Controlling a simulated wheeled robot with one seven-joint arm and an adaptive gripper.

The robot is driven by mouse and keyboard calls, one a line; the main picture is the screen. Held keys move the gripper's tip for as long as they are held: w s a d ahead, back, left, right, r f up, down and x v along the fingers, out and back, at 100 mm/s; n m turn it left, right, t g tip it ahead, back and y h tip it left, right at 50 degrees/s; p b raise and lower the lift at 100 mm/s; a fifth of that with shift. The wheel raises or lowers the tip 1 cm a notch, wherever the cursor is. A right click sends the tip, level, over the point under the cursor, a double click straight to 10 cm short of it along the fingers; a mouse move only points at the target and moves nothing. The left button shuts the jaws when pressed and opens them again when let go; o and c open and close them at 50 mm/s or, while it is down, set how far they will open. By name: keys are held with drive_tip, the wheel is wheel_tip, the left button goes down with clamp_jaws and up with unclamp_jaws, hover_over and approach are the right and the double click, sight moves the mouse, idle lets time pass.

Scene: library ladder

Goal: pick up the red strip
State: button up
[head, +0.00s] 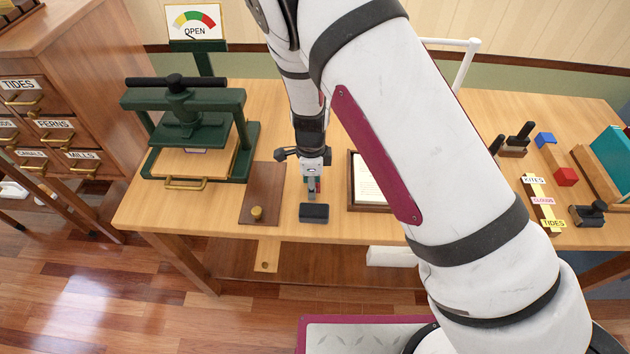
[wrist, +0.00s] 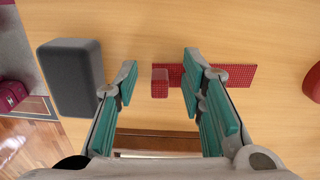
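The red strip (wrist: 236,75) lies flat on the wooden table in the wrist view. A small raised red tab (wrist: 160,82) shows at its left end. My gripper (wrist: 161,78) is open, with its teal-padded fingers on either side of the tab and nothing seen held. The right finger covers the middle of the strip. I cannot tell whether the fingers touch the strip. In the head view my gripper (head: 312,190) points down at the table, and the strip is mostly hidden there.
A dark grey block (wrist: 72,76) lies left of the fingers; it also shows in the head view (head: 314,213). A brown board with a brass knob (head: 257,213), a green press (head: 183,115) and a framed sheet (head: 353,185) are nearby. Labels (head: 543,201) and stamps lie right.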

clamp_jaws()
drive_tip(key=shift+r, duration=0.15)
wheel_tip(320, 180, up, 10)
idle(0.5)
